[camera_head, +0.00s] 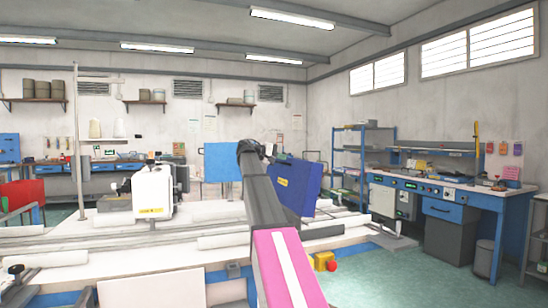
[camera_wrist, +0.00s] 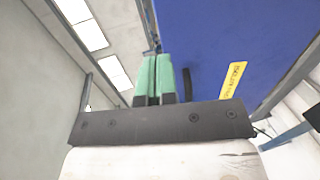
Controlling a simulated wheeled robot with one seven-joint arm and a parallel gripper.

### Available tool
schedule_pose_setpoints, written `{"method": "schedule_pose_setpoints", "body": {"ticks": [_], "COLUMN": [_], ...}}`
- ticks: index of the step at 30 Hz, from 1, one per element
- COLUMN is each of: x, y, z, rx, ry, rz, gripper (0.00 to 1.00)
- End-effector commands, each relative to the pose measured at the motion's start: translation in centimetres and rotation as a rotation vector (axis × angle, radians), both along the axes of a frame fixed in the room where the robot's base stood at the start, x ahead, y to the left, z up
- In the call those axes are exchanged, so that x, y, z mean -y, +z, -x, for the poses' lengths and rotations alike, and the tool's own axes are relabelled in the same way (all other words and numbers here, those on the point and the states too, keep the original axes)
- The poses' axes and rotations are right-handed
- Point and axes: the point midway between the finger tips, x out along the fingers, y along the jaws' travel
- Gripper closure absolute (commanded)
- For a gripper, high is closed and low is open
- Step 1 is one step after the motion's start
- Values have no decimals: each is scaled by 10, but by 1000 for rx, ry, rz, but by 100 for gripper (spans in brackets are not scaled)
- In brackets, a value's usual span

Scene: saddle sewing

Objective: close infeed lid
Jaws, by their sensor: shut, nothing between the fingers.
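A blue panel with a yellow label (camera_head: 297,188), which looks like the infeed lid, stands raised and tilted right of my arm in the head view. It also fills the upper right of the wrist view (camera_wrist: 215,35), with its label and a dark handle-like strip. My gripper (camera_wrist: 154,62) shows two green fingers shut together with nothing between them. The fingers are close beside the panel's left edge in the picture; I cannot tell whether they touch it. In the head view my arm hides the gripper.
A second blue panel (camera_head: 222,162) stands left of my arm's far end. A white sewing machine (camera_head: 150,190) stands on the long white table (camera_head: 150,275). A yellow box with a red button (camera_head: 325,262) sits at its front. A blue workbench (camera_head: 450,190) is at the right, beyond open floor.

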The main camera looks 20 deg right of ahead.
Motion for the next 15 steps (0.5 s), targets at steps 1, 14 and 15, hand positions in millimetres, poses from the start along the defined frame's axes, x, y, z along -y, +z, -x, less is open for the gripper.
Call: {"method": "schedule_pose_setpoints", "body": {"ticks": [1,14,15], "x": [11,65,67], "y": [-2,-14,-15], "z": [0,0,0], "rx": [0,-1,-1], "ry": [-2,0,0], "rz": [0,-1,-1], "gripper": [100,100,100]}}
